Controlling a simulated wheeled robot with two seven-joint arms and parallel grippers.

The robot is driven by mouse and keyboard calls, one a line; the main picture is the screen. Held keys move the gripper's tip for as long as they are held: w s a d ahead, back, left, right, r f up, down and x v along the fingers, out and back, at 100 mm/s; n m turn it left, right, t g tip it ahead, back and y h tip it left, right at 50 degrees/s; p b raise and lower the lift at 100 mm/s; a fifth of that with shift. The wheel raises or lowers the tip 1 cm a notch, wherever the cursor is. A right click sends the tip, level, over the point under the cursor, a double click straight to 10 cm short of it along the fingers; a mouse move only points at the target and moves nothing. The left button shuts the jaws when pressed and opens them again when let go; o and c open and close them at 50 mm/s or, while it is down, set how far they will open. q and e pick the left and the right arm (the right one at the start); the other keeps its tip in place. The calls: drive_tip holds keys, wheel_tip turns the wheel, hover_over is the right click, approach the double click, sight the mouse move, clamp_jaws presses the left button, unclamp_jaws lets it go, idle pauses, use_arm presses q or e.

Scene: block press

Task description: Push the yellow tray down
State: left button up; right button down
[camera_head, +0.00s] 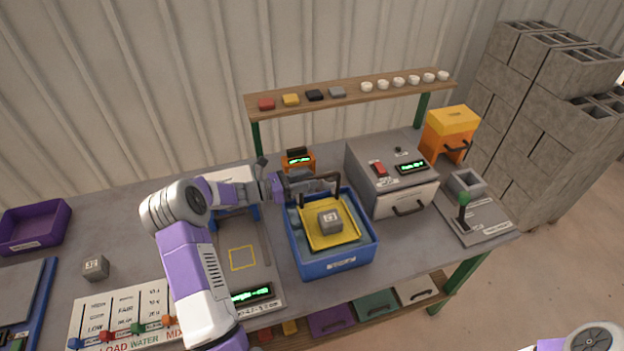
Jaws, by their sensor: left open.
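The yellow tray (346,236) sits inside a blue bin (343,263) at the middle of the bench. A grey cube (330,221) with a marking on top stands on the tray. A dark handle rises at the tray's back edge. My left gripper (335,181) is open at this handle, above the back of the tray; whether it touches the handle I cannot tell. My left arm comes in from the lower left. My right gripper is not in view; only a bit of my right arm shows at the bottom right corner.
A grey machine (388,180) with a red switch stands right of the bin. A lever unit (477,221) with a green knob is further right. A shelf (350,94) spans the back. A purple bin (34,228) and a loose grey cube (96,267) lie left.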

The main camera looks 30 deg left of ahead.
use_arm(q)
drive_tip(key=shift+x, duration=0.9)
drive_tip(key=shift+c, duration=0.4)
clamp_jaws()
